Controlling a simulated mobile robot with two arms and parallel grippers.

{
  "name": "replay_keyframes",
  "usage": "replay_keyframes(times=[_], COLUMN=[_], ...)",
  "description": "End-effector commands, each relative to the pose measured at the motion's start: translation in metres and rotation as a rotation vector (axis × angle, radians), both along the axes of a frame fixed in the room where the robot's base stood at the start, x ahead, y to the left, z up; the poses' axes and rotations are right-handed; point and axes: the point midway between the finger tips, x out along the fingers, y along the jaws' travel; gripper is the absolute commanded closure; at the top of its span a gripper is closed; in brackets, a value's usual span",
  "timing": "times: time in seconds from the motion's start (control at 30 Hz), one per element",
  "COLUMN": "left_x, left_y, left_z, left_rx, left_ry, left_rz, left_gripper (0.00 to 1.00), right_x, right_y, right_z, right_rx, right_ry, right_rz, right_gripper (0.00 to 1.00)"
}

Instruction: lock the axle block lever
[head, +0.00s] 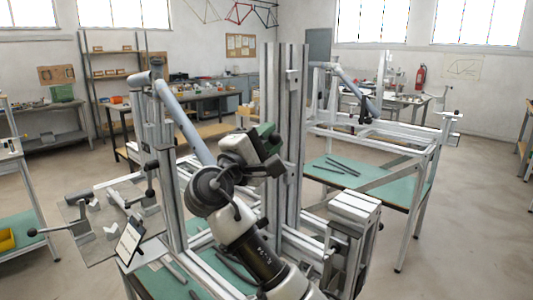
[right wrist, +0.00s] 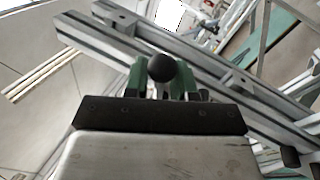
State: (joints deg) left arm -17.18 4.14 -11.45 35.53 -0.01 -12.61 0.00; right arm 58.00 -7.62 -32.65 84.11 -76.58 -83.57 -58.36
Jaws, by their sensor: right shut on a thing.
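My right gripper (head: 268,142) is in front of the upright aluminium posts (head: 284,120) of the frame jig. In the right wrist view its green fingers (right wrist: 163,80) are closed around a round black knob (right wrist: 162,68), which looks like the end of the axle block lever. The lever's shaft and the axle block are hidden behind the knob and the gripper, so the lever's angle cannot be told. In the head view the gripper covers the knob. My left gripper is not in view.
Aluminium rails (right wrist: 92,50) run close behind the fingers. Another black-knobbed lever (head: 33,232) stands out at the left of the jig, near a tilted white panel (head: 130,241). A blue-grey tube (head: 184,120) slopes on the left. A green-topped table (head: 385,190) is at right.

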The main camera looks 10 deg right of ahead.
Motion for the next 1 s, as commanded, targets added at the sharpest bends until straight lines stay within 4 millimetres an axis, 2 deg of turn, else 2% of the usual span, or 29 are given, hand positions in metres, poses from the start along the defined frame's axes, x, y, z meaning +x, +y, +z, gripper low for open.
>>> replay_keyframes(times=[0.03,0.3,0.93,0.97,1.0], left_x=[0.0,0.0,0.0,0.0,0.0], left_y=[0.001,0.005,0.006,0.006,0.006], left_z=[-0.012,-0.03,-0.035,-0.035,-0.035], left_rx=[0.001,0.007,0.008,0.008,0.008], left_ry=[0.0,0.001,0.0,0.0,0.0], left_rz=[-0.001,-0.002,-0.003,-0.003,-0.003], left_gripper=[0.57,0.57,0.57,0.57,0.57], right_x=[0.0,0.0,0.0,0.0,0.0], right_y=[0.001,0.0,-0.001,0.0,0.0], right_z=[-0.009,-0.012,-0.013,-0.013,-0.013], right_rx=[0.021,0.093,0.122,0.122,0.122], right_ry=[-0.022,-0.122,-0.159,-0.159,-0.158], right_rz=[0.001,0.001,-0.002,-0.002,-0.003], right_gripper=[1.0,1.0,1.0,0.73,0.67])
